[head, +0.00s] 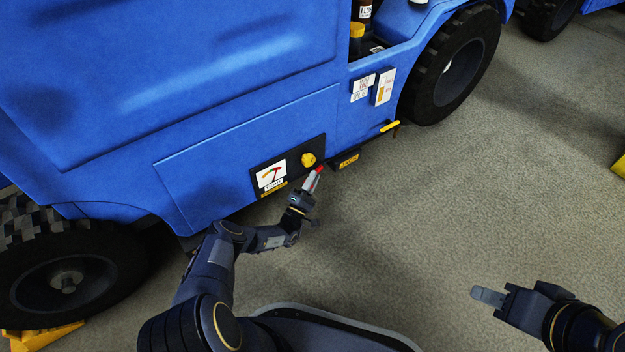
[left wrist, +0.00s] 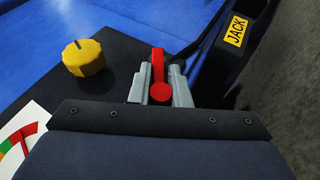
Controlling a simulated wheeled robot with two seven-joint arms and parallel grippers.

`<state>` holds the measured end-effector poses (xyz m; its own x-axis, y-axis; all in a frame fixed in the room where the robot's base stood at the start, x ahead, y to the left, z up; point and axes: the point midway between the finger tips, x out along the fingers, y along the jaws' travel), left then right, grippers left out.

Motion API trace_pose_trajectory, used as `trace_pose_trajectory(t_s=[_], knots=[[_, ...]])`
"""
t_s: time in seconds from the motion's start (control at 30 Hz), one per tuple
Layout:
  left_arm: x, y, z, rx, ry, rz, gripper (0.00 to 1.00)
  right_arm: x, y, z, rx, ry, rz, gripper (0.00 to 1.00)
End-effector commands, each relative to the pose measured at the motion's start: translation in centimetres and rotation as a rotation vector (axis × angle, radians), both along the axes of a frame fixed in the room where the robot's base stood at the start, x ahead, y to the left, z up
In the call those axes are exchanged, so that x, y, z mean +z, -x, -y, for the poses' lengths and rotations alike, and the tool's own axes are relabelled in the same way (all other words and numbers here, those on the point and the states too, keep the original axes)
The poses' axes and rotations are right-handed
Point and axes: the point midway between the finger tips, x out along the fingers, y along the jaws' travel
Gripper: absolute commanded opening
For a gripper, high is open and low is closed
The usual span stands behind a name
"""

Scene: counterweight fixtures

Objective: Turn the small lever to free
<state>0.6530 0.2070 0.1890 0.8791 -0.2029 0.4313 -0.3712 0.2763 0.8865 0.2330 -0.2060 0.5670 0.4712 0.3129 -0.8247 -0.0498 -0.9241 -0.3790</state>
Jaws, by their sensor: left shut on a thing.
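The small red lever (head: 319,169) stands out from a dark panel low on the side of the blue vehicle. In the left wrist view the lever (left wrist: 158,70) lies between the two grey fingers, its round red end facing the camera. My left gripper (head: 311,181) is shut on the lever; its fingers (left wrist: 160,90) hide part of the sides. The lever's pivot and any position marks beside it are not clear. My right gripper (head: 487,296) is over the floor at the lower right, away from the vehicle, and its finger gap cannot be made out.
A yellow knob (head: 308,159) is left of the lever, also in the left wrist view (left wrist: 86,58). A white gauge (head: 271,174) is further left. A yellow JACK label (left wrist: 237,29) is on a dark block (head: 347,161) to the right. Large wheels flank the panel; grey floor is open at right.

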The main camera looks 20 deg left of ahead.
Motion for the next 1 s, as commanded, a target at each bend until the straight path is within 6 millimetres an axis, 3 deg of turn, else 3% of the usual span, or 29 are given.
trace_pose_trajectory(t_s=[0.03, 0.07, 0.23, 0.57, 1.0], knots=[[-1.0, 0.1, 0.2, -0.002, -0.007, -0.029, 0.0, -0.1, 0.0, 0.0, 0.0, 0.0, 0.0, 0.36], [-1.0, 0.1, 0.2, -0.002, -0.007, -0.029, 0.18, -0.1, 0.0, 0.0, 0.0, 0.0, 0.0, 0.36], [-0.8, 0.0, 0.2, -0.003, -0.005, -0.025, 0.38, -0.1, 0.0, 0.0, 0.0, 0.0, 0.0, 0.36], [-0.7, 0.3, 0.1, -0.002, -0.003, -0.02, 0.38, 0.0, 0.0, 0.0, 0.0, 0.0, 0.0, 0.36], [-3.5, 6.0, -1.2, -0.003, -0.006, -0.022, 0.38, 0.0, 0.0, 0.0, 0.0, 0.0, 0.0, 0.36]])
